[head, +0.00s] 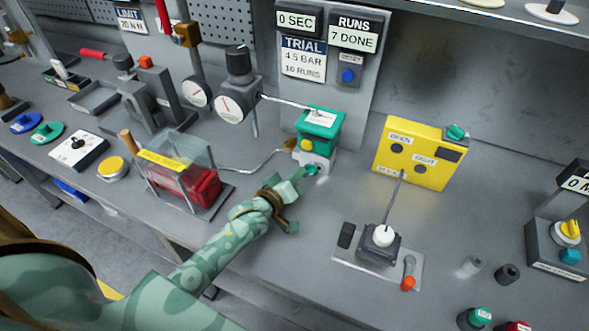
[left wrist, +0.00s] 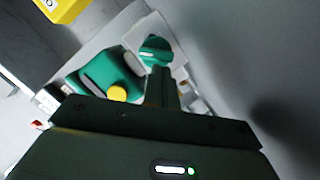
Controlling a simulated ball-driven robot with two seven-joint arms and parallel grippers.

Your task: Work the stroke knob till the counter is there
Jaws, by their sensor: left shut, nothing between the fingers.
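The valve actuator (head: 318,135) is a green block on a pale base, with a yellow button on its front. A small teal knob (head: 311,169) sits low at its front; I cannot read a label on it. The knob also shows in the left wrist view (left wrist: 155,48), just beyond my fingertips. My left gripper (head: 299,175) is shut and empty, with its tips at or very near the knob; I cannot tell whether they touch. The runs counter (head: 353,37) reads 7 DONE. The trial card (head: 304,60) reads 4.5 BAR, 10 RUNS. My right gripper is out of view.
A timer (head: 299,20) reads 0 SEC. A yellow box (head: 419,153) stands right of the actuator, with a white-topped lever unit (head: 381,243) before it. A clear-guarded red device (head: 192,186) stands left.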

